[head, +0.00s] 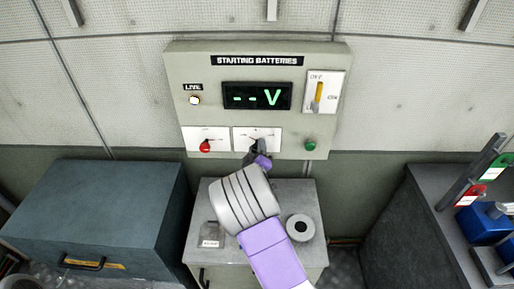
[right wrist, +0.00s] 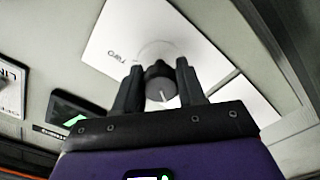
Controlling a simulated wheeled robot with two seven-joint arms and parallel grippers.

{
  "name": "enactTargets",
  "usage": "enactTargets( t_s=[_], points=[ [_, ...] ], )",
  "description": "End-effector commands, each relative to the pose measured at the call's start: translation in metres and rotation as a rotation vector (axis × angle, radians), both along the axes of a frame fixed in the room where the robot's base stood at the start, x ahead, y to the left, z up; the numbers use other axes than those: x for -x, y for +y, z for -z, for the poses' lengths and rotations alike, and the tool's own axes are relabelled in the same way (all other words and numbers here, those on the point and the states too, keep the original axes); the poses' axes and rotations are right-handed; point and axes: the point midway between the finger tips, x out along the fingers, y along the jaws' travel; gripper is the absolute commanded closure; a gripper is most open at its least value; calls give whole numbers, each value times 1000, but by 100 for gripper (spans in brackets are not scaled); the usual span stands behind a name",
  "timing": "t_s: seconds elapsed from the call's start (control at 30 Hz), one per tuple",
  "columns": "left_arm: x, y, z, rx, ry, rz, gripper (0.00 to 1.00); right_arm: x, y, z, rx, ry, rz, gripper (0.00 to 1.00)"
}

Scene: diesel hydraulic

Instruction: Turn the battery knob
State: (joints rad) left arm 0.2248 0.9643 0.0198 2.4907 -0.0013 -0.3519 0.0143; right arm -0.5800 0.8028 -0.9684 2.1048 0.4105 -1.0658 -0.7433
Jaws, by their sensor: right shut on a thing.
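The starting batteries panel (head: 215,112) hangs on the wall, with a dark display reading "-- V". A dark round knob with a pale pointer line (right wrist: 158,82) sits on a white plate, which is the lower middle plate (head: 242,134) in the head view. My right gripper (head: 257,148) reaches up to this plate and hides most of the knob in the head view. In the right wrist view, the fingers of my right gripper (right wrist: 158,88) stand on both sides of the knob and are shut on it. My left gripper is not in view.
The panel also has a yellow lever (head: 318,92), a red knob (head: 205,146), a green button (head: 310,146) and a lit lamp (head: 195,100). A grey cabinet (head: 310,190) stands below, between a blue-grey box (head: 100,205) and a dark bench (head: 410,225).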

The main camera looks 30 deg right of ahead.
Motion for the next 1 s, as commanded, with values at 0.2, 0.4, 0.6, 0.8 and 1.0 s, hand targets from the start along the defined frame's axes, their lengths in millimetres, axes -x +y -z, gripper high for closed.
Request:
enactTargets(
  t_s=[0.2, 0.4, 0.6, 0.8, 1.0],
  points=[
    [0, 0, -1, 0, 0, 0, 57, 1, 0, 1, 16, 13, 2, 91],
    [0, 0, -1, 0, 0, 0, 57, 1, 0, 1, 17, 14, 1, 91],
    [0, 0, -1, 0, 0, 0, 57, 0, 0, 1, 16, 14, 1, 46],
    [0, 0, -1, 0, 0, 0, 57, 0, 0, 1, 16, 12, 1, 35],
    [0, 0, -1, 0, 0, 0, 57, 2, 1, 0, 15, 11, 0, 35]
  ],
)
